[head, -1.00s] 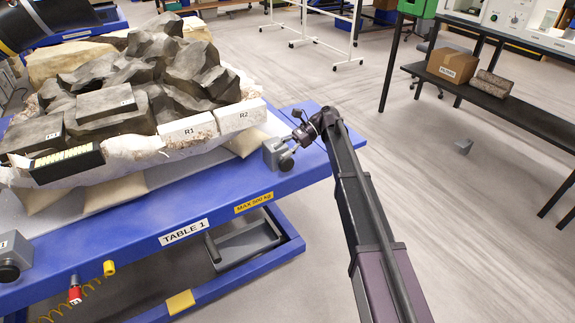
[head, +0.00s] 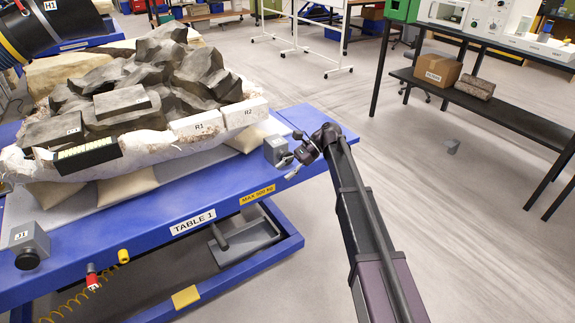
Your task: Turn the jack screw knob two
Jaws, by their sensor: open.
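A grey jack box (head: 275,150) sits on the right end of the blue table's edge, with a round knob (head: 287,160) on its front. No label can be read on it. My gripper (head: 293,157) is dark, open and right in front of this knob, with one finger above it and one below. Whether the fingers touch the knob is too small to tell. A second grey jack box marked J1 (head: 28,243), with a dark knob, sits at the table's left front.
TABLE 1 (head: 150,240) carries a jacketed fossil block (head: 165,95) with white R1 and R2 pieces. A dark cylinder marked H1 (head: 55,25) hangs at upper left. A black bench (head: 490,105) stands right. Floor between is mostly clear.

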